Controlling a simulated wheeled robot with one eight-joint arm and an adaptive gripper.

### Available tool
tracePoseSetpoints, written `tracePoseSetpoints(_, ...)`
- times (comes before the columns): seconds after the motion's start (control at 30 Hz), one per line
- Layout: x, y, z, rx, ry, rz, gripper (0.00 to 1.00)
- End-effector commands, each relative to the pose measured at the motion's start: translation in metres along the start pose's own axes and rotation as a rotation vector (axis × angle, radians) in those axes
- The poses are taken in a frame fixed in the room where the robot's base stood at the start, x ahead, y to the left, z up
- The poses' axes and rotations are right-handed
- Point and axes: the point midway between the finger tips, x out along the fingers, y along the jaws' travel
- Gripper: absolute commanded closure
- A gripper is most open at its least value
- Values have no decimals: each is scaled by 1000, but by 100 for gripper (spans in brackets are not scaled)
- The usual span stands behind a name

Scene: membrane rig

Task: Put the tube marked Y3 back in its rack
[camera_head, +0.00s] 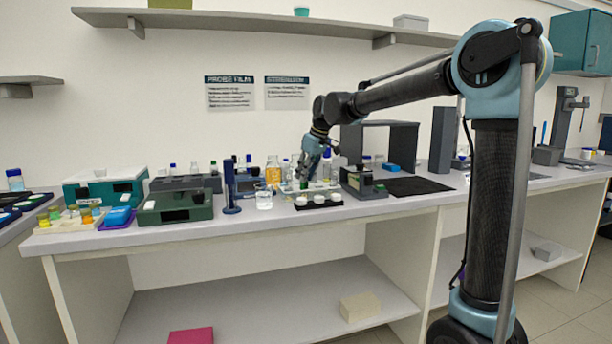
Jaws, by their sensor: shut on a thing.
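My gripper (304,176) points down over the middle of the bench, small in the head view. Its jaws are shut on a small tube with a green part (304,184); its label is too small to read, so I cannot tell if it is Y3. A pale low rack (326,187) lies close behind and right of it. I cannot tell whether the tube is clear of this rack or touching it. Which rack belongs to Y3 is not readable.
A black tray with white round pieces (318,201) is in front of my gripper. A glass beaker (264,200) and a blue column (230,190) stand left. A dark green box (175,207) is farther left. A grey-green device (362,184) is right, beside a bare black mat (416,186).

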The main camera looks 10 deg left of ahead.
Motion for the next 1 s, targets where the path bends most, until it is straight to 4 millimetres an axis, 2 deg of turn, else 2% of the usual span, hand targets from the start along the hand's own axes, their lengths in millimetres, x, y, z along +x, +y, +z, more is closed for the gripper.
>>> tracePoseSetpoints(0.27, 3, 0, 1, 0, 0, 0, 100)
tracePoseSetpoints(0.3, 3, 0, 1, 0, 0, 0, 76)
tracePoseSetpoints(0.4, 3, 0, 1, 0, 0, 0, 55)
tracePoseSetpoints(0.77, 2, 0, 1, 0, 0, 0, 55)
tracePoseSetpoints(0.87, -5, 0, 1, 0, 0, 0, 55)
tracePoseSetpoints(1.0, -24, 0, 1, 1, 0, 0, 55)
